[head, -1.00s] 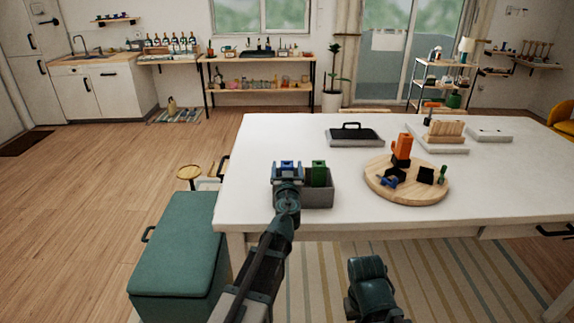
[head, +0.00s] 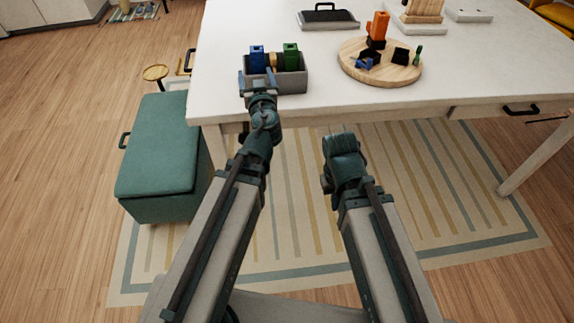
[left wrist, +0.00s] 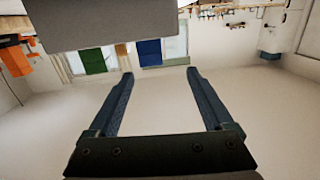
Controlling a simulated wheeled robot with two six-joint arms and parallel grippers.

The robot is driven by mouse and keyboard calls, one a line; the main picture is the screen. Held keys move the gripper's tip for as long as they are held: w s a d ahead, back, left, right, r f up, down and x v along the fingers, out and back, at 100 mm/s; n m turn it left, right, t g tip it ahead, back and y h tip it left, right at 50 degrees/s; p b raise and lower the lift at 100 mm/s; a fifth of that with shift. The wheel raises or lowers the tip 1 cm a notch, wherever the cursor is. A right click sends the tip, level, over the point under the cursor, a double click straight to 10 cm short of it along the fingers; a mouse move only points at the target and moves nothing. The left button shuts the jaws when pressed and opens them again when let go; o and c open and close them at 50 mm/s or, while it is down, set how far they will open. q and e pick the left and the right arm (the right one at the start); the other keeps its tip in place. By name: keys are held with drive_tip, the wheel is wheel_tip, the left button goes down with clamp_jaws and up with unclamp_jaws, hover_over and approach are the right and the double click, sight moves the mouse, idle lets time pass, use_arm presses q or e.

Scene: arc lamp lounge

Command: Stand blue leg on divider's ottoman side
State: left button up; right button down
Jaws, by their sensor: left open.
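The blue leg (head: 257,58) stands upright in the grey box (head: 290,87) at the table's near left edge, on the ottoman side of the tan divider (head: 272,61). The green leg (head: 291,55) stands on the divider's other side. My left gripper (head: 258,78) is open and empty at the box's near side, by the blue leg. In the upside-down left wrist view, the open jaws (left wrist: 162,75) are apart from the blue leg (left wrist: 149,52). The box hides the leg's lower end. My right gripper (head: 343,160) is low before the table; its jaws are hidden.
The teal ottoman (head: 158,150) is left of the white table (head: 220,40). A round wooden board (head: 385,78) holds an orange piece (head: 378,28) and several small parts. A black-handled tray (head: 327,18) lies behind. The table between box and board is clear.

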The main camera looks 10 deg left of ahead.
use_arm(q)
drive_tip(key=s+d+f+m+g, duration=0.1)
drive_tip(key=s+d+f+g, duration=0.1)
drive_tip(key=s+f+g, duration=0.4)
drive_tip(key=s+d+f+g, duration=0.2)
drive_tip(key=s+f+g, duration=0.25)
drive_tip(key=f, duration=0.45)
drive_tip(key=s+d+f+m+g+h, duration=0.2)
drive_tip(key=s+d+m+g, duration=0.1)
drive_tip(key=s+d, duration=0.2)
drive_tip(key=s+d+f+m+g+h, duration=0.2)
drive_tip(key=s+d, duration=0.3)
drive_tip(key=s, duration=0.3)
drive_tip(key=shift+s+d+f+m+g+h, duration=0.15)
drive_tip(key=shift+s+f+m+g+h, duration=0.35)
drive_tip(key=shift+f+m, duration=0.35)
drive_tip(key=shift+w, duration=0.2)
wheel_tip(320, 180, up, 6)
drive_tip(key=p, duration=0.6)
